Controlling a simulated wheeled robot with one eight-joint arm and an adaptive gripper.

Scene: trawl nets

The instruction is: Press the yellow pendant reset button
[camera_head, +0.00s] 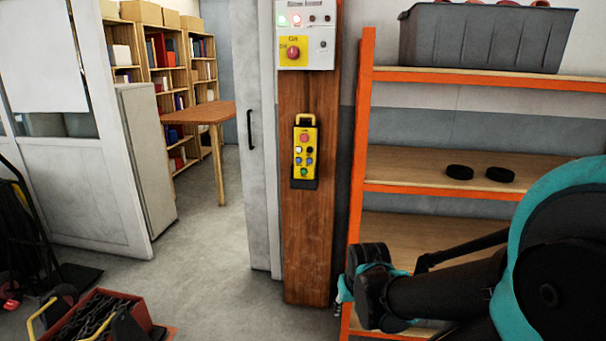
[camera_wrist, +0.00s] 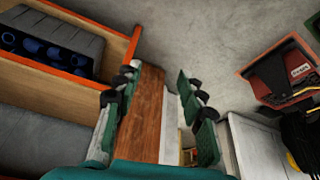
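The yellow pendant (camera_head: 306,153) hangs upright on the front of a wooden post, in a dark holder at its foot. It has a red button (camera_head: 304,138) at the top, several small dark, pale and blue buttons in the middle, and a green button (camera_head: 304,172) low down. Their labels are too small to read. My gripper (camera_wrist: 158,108) is open and empty in the wrist view, with the wooden post (camera_wrist: 144,115) showing between its fingers. In the head view my gripper is low, right of the post, largely hidden behind my arm. The pendant does not show in the wrist view.
A grey control box (camera_head: 317,50) with a red knob on yellow is above the pendant. An orange-framed shelf (camera_head: 364,130) stands close right of the post, holding a grey bin (camera_head: 480,38) and black discs. A red crate (camera_head: 100,320) of chain lies lower left. Floor before the post is clear.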

